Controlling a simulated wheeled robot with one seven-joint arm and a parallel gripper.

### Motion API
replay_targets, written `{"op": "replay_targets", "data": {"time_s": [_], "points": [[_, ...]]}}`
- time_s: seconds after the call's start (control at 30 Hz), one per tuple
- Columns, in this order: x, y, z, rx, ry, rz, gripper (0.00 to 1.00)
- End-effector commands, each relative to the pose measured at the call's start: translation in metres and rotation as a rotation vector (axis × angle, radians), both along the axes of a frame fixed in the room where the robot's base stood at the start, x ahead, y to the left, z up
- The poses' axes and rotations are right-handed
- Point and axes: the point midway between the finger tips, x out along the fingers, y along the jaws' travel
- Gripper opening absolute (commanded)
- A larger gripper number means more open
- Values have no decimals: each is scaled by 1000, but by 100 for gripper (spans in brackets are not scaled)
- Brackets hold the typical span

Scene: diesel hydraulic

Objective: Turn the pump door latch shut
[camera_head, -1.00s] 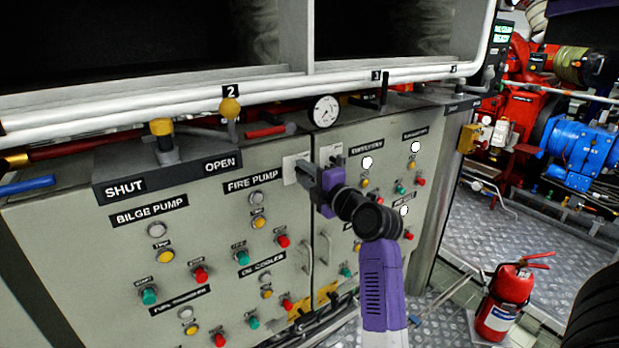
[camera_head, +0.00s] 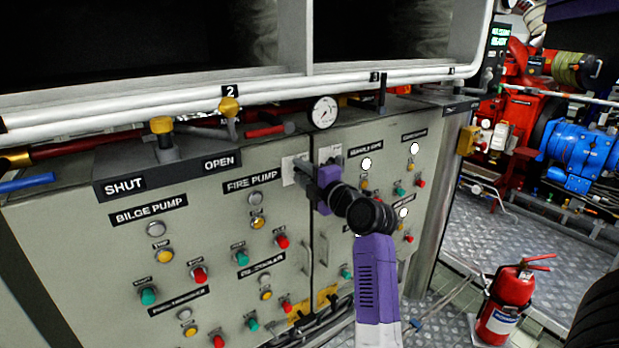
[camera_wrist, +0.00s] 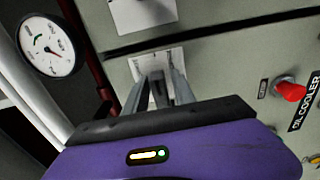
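The pump cabinet doors (camera_head: 230,205) are grey-green, with a dark seam between them that shows in the wrist view. Pale latch plates sit near their upper edge on either side of the seam, one on the left door (camera_head: 289,172) and one on the right door (camera_head: 330,153). My gripper (camera_head: 303,172) is at these plates, with its purple body in front of the seam. In the wrist view its two grey fingers (camera_wrist: 158,88) point at one pale plate (camera_wrist: 172,60), a small gap between them.
A round gauge (camera_head: 323,112) stands above the doors; buttons and lamps cover the panels. White pipes (camera_head: 190,107) run along the top. Door handles (camera_head: 308,255) hang below my gripper. A red fire extinguisher (camera_head: 508,300) stands on the floor at right, with open chequered floor (camera_head: 530,235) behind it.

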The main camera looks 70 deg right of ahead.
Motion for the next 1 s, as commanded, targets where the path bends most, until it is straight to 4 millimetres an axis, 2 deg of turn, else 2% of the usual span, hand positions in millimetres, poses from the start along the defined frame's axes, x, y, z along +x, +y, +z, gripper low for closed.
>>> {"op": "replay_targets", "data": {"time_s": [0.03, 0.5, 0.77, 0.93, 1.0], "points": [[10, 2, 7, -10, -10, 6, 33], [-13, 12, 6, -4, -14, 4, 33], [-15, 13, 5, -1, -12, 3, 33], [-16, 12, 4, -1, -12, 2, 3], [-16, 12, 4, -1, -12, 2, 0]]}}
